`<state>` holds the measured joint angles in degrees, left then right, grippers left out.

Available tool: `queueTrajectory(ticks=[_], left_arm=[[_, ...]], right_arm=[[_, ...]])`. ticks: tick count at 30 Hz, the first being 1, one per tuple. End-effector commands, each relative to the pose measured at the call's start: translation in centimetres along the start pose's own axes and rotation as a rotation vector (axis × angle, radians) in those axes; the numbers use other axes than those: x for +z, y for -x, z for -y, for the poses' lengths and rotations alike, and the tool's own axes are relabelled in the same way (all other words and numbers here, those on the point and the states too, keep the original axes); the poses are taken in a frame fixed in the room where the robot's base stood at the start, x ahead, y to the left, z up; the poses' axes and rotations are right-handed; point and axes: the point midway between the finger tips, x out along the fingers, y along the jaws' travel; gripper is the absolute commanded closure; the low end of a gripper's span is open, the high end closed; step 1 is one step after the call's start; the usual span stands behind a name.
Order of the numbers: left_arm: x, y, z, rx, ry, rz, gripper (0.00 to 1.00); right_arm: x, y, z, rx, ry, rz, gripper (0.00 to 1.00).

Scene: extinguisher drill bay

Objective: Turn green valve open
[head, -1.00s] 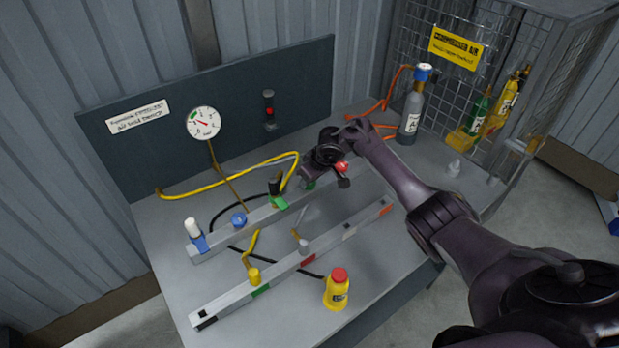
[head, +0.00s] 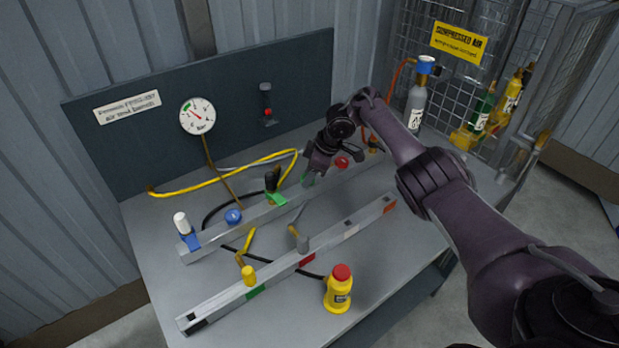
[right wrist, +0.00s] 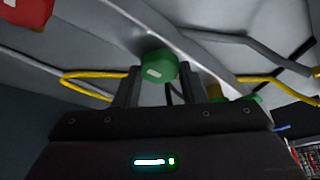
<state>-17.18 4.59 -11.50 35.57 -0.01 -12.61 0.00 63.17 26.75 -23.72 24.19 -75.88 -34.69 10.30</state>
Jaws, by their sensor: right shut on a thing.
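The green valve knob (right wrist: 158,66) has a white mark on its face. It sits between the two fingers of my right gripper (right wrist: 157,85) in the right wrist view, and the gripper is shut on it. In the head view my right gripper (head: 313,172) is at the back rail (head: 215,235), and only a sliver of the green knob (head: 308,180) shows below it. My left gripper is not in view.
On the back rail, a black-topped green fitting (head: 276,198) and a blue knob (head: 233,216) stand left of my gripper, a red knob (head: 342,162) right. A front rail (head: 220,307), a yellow bottle (head: 339,292) and a gauge (head: 197,117) are nearby. A yellow hose (head: 215,187) curves behind.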

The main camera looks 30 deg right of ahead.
Motion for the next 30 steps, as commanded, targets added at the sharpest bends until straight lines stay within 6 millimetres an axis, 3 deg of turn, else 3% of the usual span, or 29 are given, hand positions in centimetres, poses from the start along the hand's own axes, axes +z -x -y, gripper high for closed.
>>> queueTrajectory(ticks=[13,14,18,26,30], left_arm=[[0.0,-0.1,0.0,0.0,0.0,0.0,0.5],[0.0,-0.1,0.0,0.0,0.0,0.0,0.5],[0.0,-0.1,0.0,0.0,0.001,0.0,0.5],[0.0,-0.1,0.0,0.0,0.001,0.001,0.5],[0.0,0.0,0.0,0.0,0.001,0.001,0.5]], right_arm=[[0.1,0.0,0.0,-0.003,0.009,0.004,0.86],[0.1,0.0,0.0,-0.003,0.009,0.004,0.61],[0.1,0.0,0.0,-0.003,0.008,0.003,0.42],[0.0,0.0,0.0,-0.003,0.008,0.001,0.41],[0.0,1.0,-0.1,-0.001,0.009,0.0,0.41]])
